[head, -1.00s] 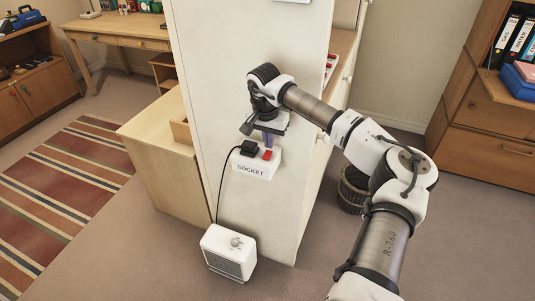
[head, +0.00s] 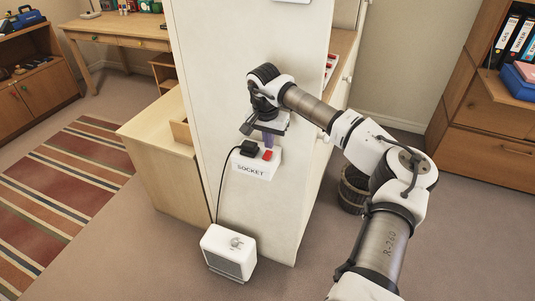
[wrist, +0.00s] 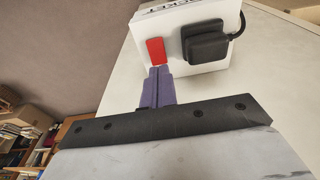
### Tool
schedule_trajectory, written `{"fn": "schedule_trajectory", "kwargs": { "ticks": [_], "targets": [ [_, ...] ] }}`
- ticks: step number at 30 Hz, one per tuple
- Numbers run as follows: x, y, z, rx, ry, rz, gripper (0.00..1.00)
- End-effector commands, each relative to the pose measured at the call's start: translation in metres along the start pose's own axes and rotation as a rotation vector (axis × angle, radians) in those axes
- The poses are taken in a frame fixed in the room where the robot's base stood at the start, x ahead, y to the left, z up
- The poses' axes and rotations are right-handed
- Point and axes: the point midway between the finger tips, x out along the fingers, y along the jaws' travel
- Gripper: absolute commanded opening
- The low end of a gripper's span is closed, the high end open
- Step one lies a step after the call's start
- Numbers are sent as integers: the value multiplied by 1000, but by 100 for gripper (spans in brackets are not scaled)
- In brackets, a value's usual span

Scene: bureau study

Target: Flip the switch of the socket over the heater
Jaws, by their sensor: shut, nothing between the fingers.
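The white socket box (head: 252,171), labelled SOCKET, is fixed on the white panel above the heater (head: 229,252). Its red switch (head: 267,155) is on the right in the head view; a black plug (head: 248,147) with a cord is beside it. In the wrist view the red switch (wrist: 156,51) is left of the black plug (wrist: 204,42). My gripper (head: 267,146) is shut and empty, just above the switch. In the wrist view its purple fingertips (wrist: 158,70) reach the switch's near edge; I cannot tell if they touch it.
The white panel (head: 215,90) stands upright behind the socket. A wooden cabinet (head: 160,165) adjoins it at left. A dark wastebasket (head: 353,189) stands on the floor to the right. The cord hangs from the plug to the heater.

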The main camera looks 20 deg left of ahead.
Motion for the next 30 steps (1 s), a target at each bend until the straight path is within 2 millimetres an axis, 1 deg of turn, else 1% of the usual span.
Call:
{"fn": "schedule_trajectory", "kwargs": {
  "ticks": [11, 30],
  "targets": [
    [0, 0, 0, 0, 0, 0, 0],
    [9, 0, 1, 0, 0, 0, 0]
  ]
}}
